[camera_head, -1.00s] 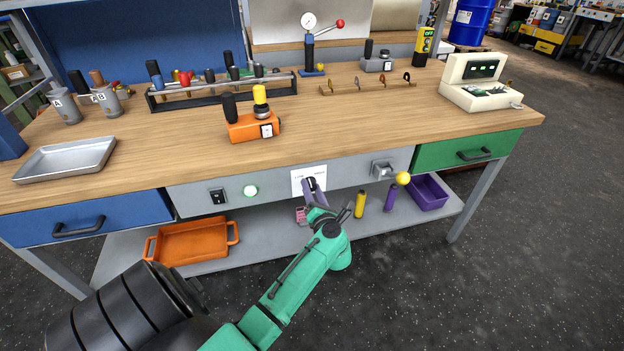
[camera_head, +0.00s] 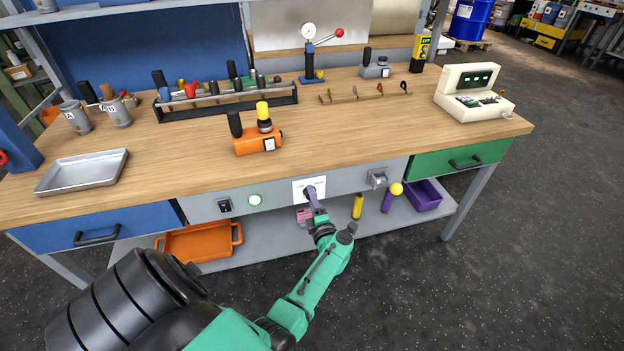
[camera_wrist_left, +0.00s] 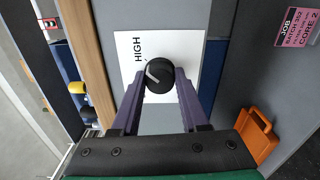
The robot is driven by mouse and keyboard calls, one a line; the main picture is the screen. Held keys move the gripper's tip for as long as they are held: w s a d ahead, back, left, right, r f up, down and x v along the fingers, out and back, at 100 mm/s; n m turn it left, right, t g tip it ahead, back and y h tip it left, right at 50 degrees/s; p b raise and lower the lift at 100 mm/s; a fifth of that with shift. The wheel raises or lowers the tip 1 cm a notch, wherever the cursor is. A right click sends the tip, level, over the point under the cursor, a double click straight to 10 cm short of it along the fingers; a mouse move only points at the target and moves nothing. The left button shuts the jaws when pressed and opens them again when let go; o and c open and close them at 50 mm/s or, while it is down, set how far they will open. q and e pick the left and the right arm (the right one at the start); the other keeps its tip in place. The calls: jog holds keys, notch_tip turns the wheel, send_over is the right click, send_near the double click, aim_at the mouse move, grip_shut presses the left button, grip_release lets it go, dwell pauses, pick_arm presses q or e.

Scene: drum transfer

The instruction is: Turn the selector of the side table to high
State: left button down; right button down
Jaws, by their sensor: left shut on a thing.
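The selector is a round black knob (camera_wrist_left: 159,75) with a white pointer line, on a white label plate (camera_head: 298,189) on the grey front panel of the table. In the left wrist view the plate (camera_wrist_left: 190,48) appears turned on its side, with the word HIGH beside the knob. The white line lies on the knob's side towards that word; its exact setting is hard to tell. My left gripper (camera_head: 311,190) reaches the plate from the front. Its purple fingers (camera_wrist_left: 162,87) are shut on the knob, one on each side. My right gripper is not in view.
Below are an orange tray (camera_head: 205,243), a yellow cylinder (camera_head: 357,206) and a purple bin (camera_head: 424,195) on the lower shelf.

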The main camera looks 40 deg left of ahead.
pick_arm(q)
jog(key=shift+f+m, duration=0.1)
jog(key=shift+m, duration=0.5)
jog(key=shift+c, duration=2.1)
grip_release()
